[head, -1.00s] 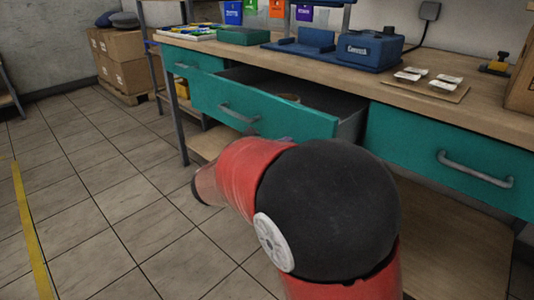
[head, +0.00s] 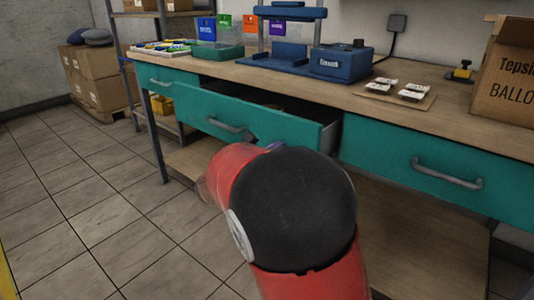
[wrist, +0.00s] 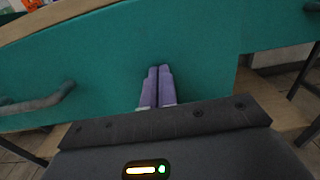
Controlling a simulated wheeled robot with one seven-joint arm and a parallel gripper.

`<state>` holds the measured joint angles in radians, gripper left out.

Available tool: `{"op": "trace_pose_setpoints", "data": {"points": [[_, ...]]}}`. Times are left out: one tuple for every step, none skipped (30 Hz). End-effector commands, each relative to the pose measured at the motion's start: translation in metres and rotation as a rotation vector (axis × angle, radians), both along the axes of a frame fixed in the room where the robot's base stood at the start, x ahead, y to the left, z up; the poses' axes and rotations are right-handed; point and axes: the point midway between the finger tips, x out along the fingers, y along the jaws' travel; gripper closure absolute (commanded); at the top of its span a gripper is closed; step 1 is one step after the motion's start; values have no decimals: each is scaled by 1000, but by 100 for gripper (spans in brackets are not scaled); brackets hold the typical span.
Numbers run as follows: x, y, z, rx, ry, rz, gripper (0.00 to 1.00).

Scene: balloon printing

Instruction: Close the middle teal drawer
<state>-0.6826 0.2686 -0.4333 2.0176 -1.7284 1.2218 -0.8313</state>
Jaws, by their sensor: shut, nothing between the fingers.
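The middle teal drawer (head: 200,111) is partly open under the workbench in the head view. It sticks out past the teal fronts on either side, and its dark inside shows. Its grey bar handle (head: 229,128) is left of my arm. In the wrist view, the teal drawer front (wrist: 205,60) fills the upper part, with a handle (wrist: 40,103) at the left. My gripper (wrist: 158,72) is shut and empty. Its purple fingers point at the plain teal front, right of that handle; contact cannot be told. In the head view my arm hides most of the gripper.
The right drawer (head: 400,170) and left drawer (head: 160,76) look shut. The workbench top (head: 460,125) carries a blue machine (head: 340,62), a green tray (head: 215,51), small white packs (head: 412,94) and a cardboard box (head: 505,75). The tiled floor (head: 80,200) at left is clear.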

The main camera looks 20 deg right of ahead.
Motion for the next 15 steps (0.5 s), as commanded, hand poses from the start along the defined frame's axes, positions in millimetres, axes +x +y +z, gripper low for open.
{"op": "trace_pose_setpoints", "data": {"points": [[7,-12,1,-1,0,-7,100],[11,-18,0,-2,1,-7,100],[16,-25,0,-2,0,-7,100],[20,-31,0,-1,-1,-6,100],[25,-37,0,-1,-1,-7,100],[30,-44,0,-1,0,-6,100],[34,-49,0,-2,-1,-6,100],[38,-55,0,-1,-1,-6,100],[43,-62,0,-1,-1,-6,100],[47,-66,0,-2,0,-5,100],[50,-71,0,-2,0,-5,100],[54,-77,0,-2,-1,-5,100],[57,-81,0,-1,-1,-4,100],[60,-85,0,-1,0,-5,100],[64,-90,0,-1,0,-4,100]]}}
